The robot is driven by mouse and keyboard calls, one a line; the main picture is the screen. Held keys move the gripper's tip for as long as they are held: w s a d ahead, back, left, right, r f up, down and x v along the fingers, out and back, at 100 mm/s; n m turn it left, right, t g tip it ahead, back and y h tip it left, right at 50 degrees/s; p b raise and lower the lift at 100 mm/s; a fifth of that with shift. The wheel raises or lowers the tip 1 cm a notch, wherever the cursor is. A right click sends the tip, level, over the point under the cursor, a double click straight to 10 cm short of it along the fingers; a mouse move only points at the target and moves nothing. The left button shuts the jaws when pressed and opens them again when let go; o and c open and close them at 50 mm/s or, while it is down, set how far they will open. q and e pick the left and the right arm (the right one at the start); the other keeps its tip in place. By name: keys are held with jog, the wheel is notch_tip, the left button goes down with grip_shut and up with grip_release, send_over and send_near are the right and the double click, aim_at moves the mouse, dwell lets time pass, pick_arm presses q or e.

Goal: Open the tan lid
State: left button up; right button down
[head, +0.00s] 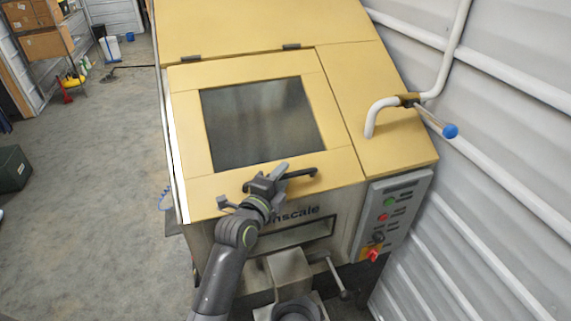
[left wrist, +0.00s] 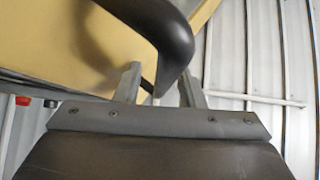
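The tan lid (head: 190,125) has a dark window (head: 262,122) and lies on the sloped front of the hopper, with hinges at its upper edge. It looks down or nearly so; a pale strip shows along its left side. A black bar handle (head: 301,173) runs across its lower edge. In the left wrist view the dark handle (left wrist: 172,48) bends down between the two fingers, which stand apart with a gap. Contact with it cannot be told. My right gripper is not in view.
A white pipe (head: 383,103) and a blue-knobbed lever (head: 450,131) stand at the right, near the corrugated wall. A control panel (head: 393,212) with buttons is on the hopper's lower right. A metal chute (head: 288,265) juts out below.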

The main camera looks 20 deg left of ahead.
pick_arm(q)
jog(key=shift+w, duration=0.25)
jog(key=shift+s+r, duration=0.1)
jog(key=shift+s, duration=0.1)
grip_shut()
jog(key=shift+d, duration=0.1)
